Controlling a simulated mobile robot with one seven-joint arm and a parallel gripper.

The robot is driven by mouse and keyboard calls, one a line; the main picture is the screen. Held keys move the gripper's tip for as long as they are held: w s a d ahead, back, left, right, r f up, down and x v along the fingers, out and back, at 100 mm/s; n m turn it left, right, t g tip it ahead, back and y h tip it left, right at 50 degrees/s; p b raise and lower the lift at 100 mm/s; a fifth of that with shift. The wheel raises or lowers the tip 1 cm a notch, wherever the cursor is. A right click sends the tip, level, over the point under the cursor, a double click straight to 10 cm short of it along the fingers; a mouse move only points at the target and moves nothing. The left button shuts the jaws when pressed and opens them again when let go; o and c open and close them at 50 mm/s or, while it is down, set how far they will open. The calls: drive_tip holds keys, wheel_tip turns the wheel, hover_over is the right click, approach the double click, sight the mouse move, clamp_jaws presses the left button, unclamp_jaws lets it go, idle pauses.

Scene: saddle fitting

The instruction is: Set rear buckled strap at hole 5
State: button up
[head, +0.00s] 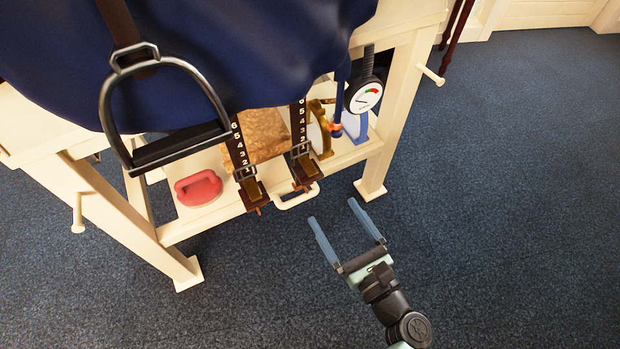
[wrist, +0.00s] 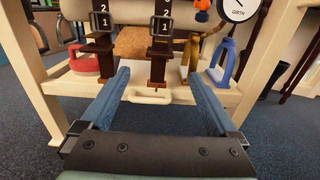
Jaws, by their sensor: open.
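Two dark numbered straps hang below the blue saddle flap, a left strap (head: 238,145) and a right strap (head: 298,121). Each has a metal buckle near its low numbers, the left buckle (head: 244,174) and the right buckle (head: 300,150). In the wrist view, 2 and 1 show at the left buckle (wrist: 103,24) and the right buckle (wrist: 162,25). The pin positions are too small to read; which strap is rear I cannot tell. My gripper (head: 331,210) is open and empty, in front of and below the straps, touching neither. In the wrist view its fingers (wrist: 160,74) flank the right strap's lower end.
A cream wooden stand (head: 400,120) carries the saddle. A round girth dial (head: 366,96) is at right. A stirrup (head: 165,148) hangs left. Carpet at right is clear.

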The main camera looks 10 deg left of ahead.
sight(313, 180)
drive_tip(key=b+x, duration=0.4)
drive_tip(key=x, duration=0.6)
drive_tip(key=shift+f, duration=0.15)
drive_tip(key=shift+b+x, duration=0.3)
drive_tip(key=shift+x, duration=0.5)
drive_tip(key=shift+s, duration=0.1)
drive_tip(key=shift+c, duration=0.2)
clamp_jaws()
